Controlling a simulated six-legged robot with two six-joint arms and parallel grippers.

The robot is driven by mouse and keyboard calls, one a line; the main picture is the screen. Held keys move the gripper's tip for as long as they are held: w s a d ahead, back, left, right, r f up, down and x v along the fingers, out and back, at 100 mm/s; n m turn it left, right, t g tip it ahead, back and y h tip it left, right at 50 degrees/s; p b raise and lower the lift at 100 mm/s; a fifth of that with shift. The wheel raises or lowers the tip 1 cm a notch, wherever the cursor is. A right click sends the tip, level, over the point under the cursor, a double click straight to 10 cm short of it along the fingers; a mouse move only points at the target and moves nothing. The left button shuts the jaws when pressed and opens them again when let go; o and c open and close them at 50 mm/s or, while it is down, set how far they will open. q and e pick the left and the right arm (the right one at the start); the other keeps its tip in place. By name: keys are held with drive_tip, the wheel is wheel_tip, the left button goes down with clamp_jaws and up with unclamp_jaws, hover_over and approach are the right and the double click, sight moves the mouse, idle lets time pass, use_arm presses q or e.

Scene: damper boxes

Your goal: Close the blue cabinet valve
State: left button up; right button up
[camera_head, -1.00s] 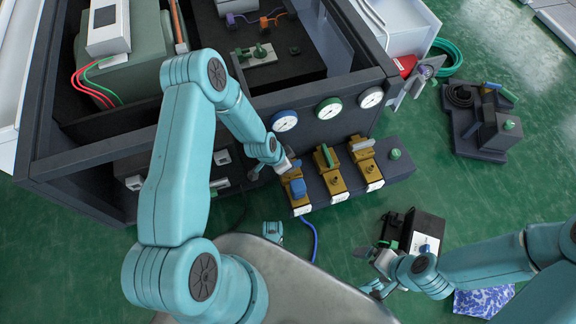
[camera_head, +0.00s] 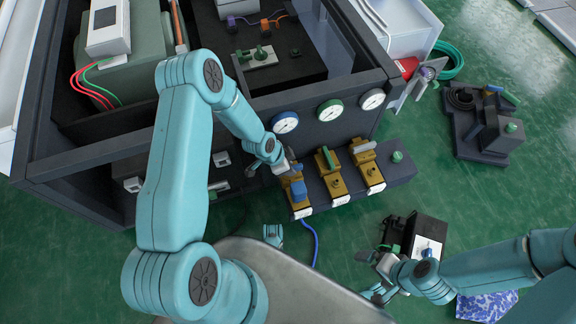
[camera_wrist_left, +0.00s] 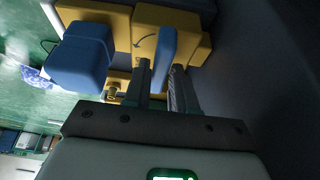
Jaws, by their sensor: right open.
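The blue cabinet valve is the leftmost yellow-brown valve body (camera_head: 297,205) in the row at the cabinet's front, with a blue block (camera_head: 298,189) on it. In the left wrist view, this blue block (camera_wrist_left: 80,57) is left of a flat blue handle (camera_wrist_left: 166,45). My left gripper (camera_head: 287,168) is at this valve. Its fingertips (camera_wrist_left: 161,68) straddle the near end of the flat handle. I cannot tell whether they press on it. My right gripper (camera_head: 370,275) is open, low over the floor and away from the valves.
A green-handled valve (camera_head: 328,158) and a grey-handled valve (camera_head: 362,146) stand right of the blue one, with gauges (camera_head: 330,110) above. A black box (camera_head: 428,232) is near my right gripper. A dark fixture (camera_head: 488,135) stands on the floor at right.

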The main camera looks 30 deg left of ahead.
use_arm(q)
drive_tip(key=shift+o, duration=0.9)
drive_tip(key=p+v, duration=0.8)
drive_tip(key=v, duration=0.8)
drive_tip(key=shift+r+p, duration=0.2)
drive_tip(key=shift+p, duration=0.1)
drive_tip(key=shift+s, duration=0.1)
